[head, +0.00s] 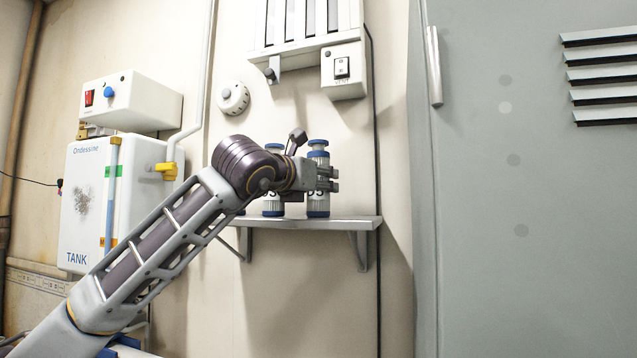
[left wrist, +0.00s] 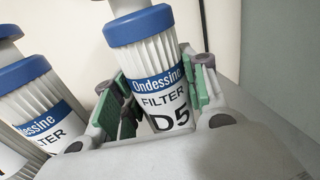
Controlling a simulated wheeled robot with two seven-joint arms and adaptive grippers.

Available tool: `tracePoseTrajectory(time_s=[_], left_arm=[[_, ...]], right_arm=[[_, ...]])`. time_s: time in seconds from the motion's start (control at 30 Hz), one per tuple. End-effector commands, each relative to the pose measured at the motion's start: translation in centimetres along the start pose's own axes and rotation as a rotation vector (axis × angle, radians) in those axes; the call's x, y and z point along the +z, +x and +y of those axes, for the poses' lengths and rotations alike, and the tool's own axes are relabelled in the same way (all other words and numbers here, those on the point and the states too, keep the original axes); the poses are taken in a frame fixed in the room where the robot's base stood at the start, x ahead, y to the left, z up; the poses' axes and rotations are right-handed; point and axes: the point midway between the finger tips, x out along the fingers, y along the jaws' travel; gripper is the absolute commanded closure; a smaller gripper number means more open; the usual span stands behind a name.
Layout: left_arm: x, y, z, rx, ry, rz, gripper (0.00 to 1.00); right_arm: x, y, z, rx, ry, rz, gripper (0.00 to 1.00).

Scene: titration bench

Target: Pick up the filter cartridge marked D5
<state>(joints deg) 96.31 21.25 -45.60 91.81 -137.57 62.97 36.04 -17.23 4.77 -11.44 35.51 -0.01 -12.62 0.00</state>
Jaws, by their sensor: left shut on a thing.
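The filter cartridge marked D5 (left wrist: 150,75) is white and ribbed with a blue cap and a label reading "Ondessine FILTER D5". In the head view this cartridge (head: 318,204) is upright at the right part of the wall shelf (head: 345,222), its base at the shelf top. My left gripper (head: 328,178) reaches it from the left and is shut around its middle. In the left wrist view the green pads of my left gripper (left wrist: 158,98) are on both sides of D5. My right gripper is not in view.
A similar cartridge (head: 272,206) stands close to the left of D5, partly behind my arm; it also shows in the left wrist view (left wrist: 38,105), its code hidden. A white tank (head: 85,215) hangs at left. A grey cabinet (head: 520,220) fills the right.

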Motion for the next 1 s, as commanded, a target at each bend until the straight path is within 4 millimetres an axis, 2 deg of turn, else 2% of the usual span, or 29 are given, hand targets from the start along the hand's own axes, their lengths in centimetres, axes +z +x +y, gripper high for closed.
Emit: tracePoseTrajectory(time_s=[0.47, 0.67, 1.0], left_arm=[[0.8, 0.0, 0.0, 0.0, 0.0, -0.003, 0.88], [2.4, -0.1, 0.0, 0.001, -0.001, -0.003, 0.88], [6.6, 0.0, -0.1, 0.0, -0.001, -0.003, 0.88]], right_arm=[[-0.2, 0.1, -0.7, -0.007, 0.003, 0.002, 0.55], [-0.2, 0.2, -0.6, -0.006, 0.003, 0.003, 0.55], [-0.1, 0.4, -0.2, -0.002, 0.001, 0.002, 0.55]])
